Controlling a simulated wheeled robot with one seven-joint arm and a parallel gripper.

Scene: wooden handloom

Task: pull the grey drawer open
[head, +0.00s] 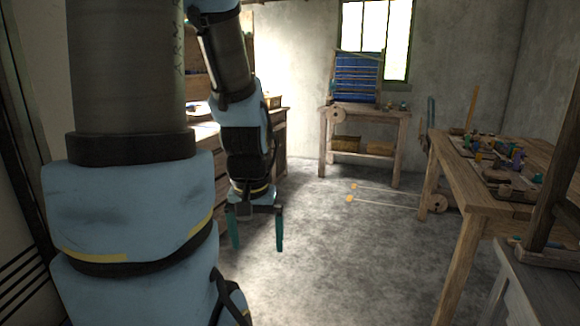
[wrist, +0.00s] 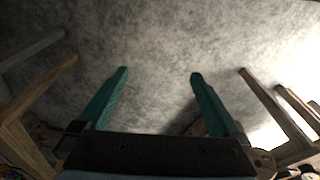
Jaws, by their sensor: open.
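I cannot make out a grey drawer in either view. A wooden cabinet (head: 279,140) stands behind my arm at the left of the head view, and my arm hides much of its front. My gripper (head: 257,247) points down over bare floor, in front of the cabinet, with its two teal fingers apart and nothing between them. In the wrist view my gripper (wrist: 160,74) is also open and empty, with only grey floor beyond the fingertips.
A wooden table (head: 510,197) with many small items stands at the right, and a greyish bench (head: 540,290) is in the near right corner. A small table (head: 365,113) holds a blue-threaded loom (head: 358,78) at the back. Two thin sticks (head: 385,203) lie on otherwise open floor.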

